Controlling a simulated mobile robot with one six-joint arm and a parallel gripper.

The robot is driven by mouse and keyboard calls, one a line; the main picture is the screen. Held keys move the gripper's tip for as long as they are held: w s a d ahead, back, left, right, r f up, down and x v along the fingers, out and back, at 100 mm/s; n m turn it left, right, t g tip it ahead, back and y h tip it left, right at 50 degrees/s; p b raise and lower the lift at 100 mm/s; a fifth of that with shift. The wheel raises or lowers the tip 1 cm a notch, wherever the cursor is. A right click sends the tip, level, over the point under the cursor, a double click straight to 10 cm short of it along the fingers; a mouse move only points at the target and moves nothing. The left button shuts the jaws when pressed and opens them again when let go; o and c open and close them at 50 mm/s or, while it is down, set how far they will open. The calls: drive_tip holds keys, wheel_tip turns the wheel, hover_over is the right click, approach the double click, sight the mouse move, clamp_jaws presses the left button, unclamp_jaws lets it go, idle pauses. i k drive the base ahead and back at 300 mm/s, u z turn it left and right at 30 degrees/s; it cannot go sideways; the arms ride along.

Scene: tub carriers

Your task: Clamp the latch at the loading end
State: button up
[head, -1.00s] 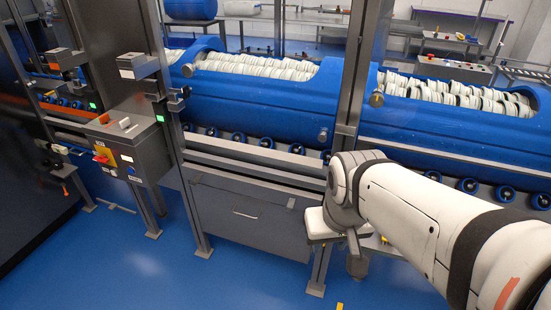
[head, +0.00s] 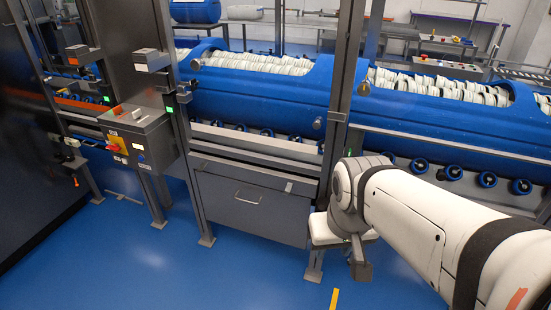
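My gripper (head: 345,248) hangs at the end of my white arm, in front of the right post and apart from the fittings. Its fingers are too unclear to read.
A grey control box (head: 140,140) with a red and yellow switch (head: 117,147) stands at the left. Green lights glow on the left posts. A grey cabinet (head: 250,205) with a handle is below the rail. Blue floor (head: 240,270) in front is clear, with a yellow strip (head: 335,298).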

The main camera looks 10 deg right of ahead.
sight(289, 186)
drive_tip(key=u, duration=0.65)
drive_tip(key=k, duration=0.1)
drive_tip(key=z, duration=1.65)
drive_tip(key=i, duration=0.6)
drive_tip(key=u, duration=0.8)
